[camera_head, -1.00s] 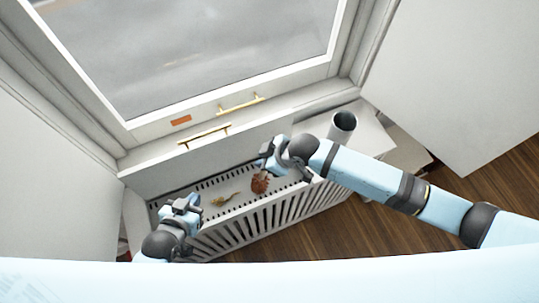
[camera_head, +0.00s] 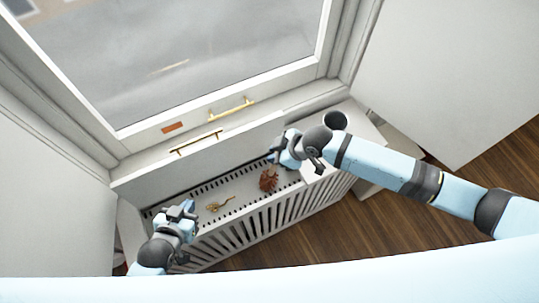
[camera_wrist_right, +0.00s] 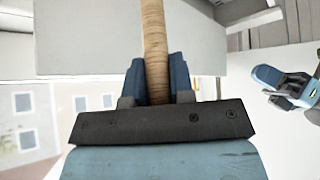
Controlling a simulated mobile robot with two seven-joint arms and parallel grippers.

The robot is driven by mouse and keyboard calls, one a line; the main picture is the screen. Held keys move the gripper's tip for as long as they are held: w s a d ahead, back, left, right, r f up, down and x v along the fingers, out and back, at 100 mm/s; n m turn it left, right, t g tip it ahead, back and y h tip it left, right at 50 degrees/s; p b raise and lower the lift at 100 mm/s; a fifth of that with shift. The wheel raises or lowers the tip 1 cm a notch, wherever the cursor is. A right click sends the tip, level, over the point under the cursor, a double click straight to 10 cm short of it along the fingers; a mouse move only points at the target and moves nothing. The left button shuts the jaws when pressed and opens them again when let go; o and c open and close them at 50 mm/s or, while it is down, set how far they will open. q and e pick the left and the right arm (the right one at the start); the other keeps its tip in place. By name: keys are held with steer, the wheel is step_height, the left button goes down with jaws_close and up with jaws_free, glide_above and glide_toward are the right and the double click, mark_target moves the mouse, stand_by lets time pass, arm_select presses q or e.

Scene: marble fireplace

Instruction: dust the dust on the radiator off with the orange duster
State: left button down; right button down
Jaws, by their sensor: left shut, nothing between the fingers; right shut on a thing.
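The white radiator (camera_head: 262,222) stands below the window, its slotted top facing up. A small tan clump (camera_head: 216,206), which looks like the dust, lies on the left part of that top. My right gripper (camera_head: 277,155) is over the radiator's right part. It is shut on the tan, ribbed handle of the orange duster, whose handle shows between the fingers in the right wrist view (camera_wrist_right: 153,50). The duster's reddish-brown head (camera_head: 268,181) is just below the gripper; I cannot tell if it touches the top. My left gripper (camera_head: 182,212) is shut and empty at the radiator's left end.
The window sill with brass handles (camera_head: 197,142) rises behind the radiator. White panels flank it on both sides. Wooden floor (camera_head: 395,235) lies open in front.

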steer(key=w+d, duration=0.2)
steer(key=d, duration=0.4)
steer(key=shift+w, duration=0.2)
stand_by(0.5)
steer(key=shift+f, duration=0.1)
step_height(320, 180, up, 17)
stand_by(1.0)
steer(key=shift+a, duration=0.1)
stand_by(0.4)
stand_by(0.4)
